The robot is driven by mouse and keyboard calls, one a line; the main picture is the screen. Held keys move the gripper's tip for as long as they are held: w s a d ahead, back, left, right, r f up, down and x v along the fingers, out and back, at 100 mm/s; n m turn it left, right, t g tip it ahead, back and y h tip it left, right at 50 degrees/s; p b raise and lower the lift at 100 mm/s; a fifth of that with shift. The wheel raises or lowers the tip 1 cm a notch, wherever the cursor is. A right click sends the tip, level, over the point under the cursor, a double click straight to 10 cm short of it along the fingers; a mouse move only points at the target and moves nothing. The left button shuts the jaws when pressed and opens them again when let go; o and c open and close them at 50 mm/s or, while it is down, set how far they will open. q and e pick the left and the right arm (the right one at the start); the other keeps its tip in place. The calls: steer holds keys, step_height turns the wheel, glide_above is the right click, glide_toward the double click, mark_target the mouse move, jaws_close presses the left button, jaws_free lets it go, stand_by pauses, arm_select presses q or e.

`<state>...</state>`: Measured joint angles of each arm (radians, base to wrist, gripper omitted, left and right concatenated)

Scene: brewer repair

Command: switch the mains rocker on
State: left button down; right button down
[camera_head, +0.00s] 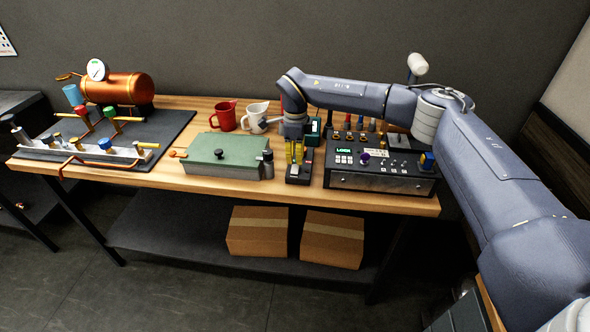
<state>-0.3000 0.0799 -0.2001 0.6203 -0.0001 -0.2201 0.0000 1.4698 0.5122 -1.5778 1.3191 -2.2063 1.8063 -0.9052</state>
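The control box (380,181) stands at the right end of the bench, with a small green-lit display (343,150), a purple knob (365,158) and several small buttons. I cannot make out for certain which part is the mains rocker. A blue and orange part (427,160) sits at the box's right end. My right gripper (295,150) points down left of the control box, above a dark narrow holder (299,178). Yellow upright shapes show at its fingertips. Whether it is open or holds something is too small to tell. My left gripper is out of view.
A green lidded case (222,155) is left of the holder. Red (224,116) and white (254,118) mugs stand behind. A copper boiler (118,88) and a pipe manifold (80,153) fill the left end. Several upright tools are behind the control box, below my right arm.

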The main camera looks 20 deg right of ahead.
mark_target(295, 166)
steer(key=shift+r, duration=2.15)
